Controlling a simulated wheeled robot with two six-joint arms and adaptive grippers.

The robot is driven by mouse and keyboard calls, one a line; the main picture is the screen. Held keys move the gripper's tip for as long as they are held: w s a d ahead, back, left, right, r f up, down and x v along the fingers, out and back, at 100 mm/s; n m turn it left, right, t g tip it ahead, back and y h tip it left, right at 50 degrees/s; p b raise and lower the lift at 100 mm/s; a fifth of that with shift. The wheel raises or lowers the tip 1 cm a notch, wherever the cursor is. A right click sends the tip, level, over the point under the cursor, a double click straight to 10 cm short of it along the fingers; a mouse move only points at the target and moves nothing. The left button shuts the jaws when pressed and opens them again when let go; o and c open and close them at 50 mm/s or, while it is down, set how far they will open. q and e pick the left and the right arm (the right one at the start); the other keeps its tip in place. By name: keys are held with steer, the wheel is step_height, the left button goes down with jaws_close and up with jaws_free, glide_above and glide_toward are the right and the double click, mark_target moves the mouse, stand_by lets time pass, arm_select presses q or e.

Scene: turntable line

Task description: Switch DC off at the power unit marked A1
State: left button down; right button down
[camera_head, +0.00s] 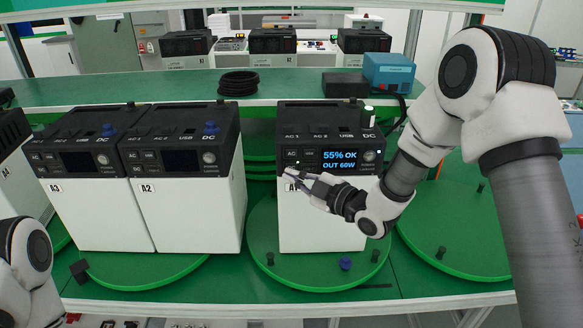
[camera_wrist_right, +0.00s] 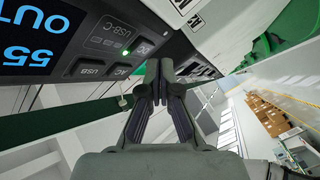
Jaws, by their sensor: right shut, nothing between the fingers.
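The power unit marked A1 (camera_head: 322,222) stands on a green turntable (camera_head: 315,279). Its lit screen (camera_head: 340,161) reads 55% OK and OUT 60W. My right gripper (camera_head: 289,173) is shut and empty in front of A1's panel, at the left below the screen. The right wrist view shows its closed fingertips (camera_wrist_right: 160,68) close beside the DC button (camera_wrist_right: 143,47); I cannot tell whether they touch. A green light (camera_wrist_right: 125,52) glows near the DC button. AC (camera_wrist_right: 122,71) and USB (camera_wrist_right: 90,70) buttons sit beside it. My left gripper is out of the picture.
Units A2 (camera_head: 190,214) and A3 (camera_head: 88,217), with dark screens, stand close together to the left. A blue cap (camera_head: 345,263) and small black pegs are on the turntable. Behind are a coiled cable (camera_head: 239,83) and a blue box (camera_head: 389,72).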

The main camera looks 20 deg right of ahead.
steer(key=shift+w, duration=0.15)
steer(key=shift+w+d, duration=0.15)
steer(key=shift+w, duration=0.1)
steer(key=shift+w+d, duration=0.1)
steer(key=shift+w, duration=0.25)
stand_by(0.6)
steer(key=shift+s+b, duration=0.15)
steer(key=shift+b, duration=0.15)
steer(key=shift+s+a, duration=0.25)
steer(key=shift+s, duration=0.35)
steer(key=shift+s, duration=0.1)
steer(key=s+b, duration=0.1)
steer(key=s, duration=0.1)
steer(key=s+a+b, duration=0.1)
steer(key=s, duration=0.1)
steer(key=shift+s+a, duration=0.15)
steer(key=shift+s, duration=0.15)
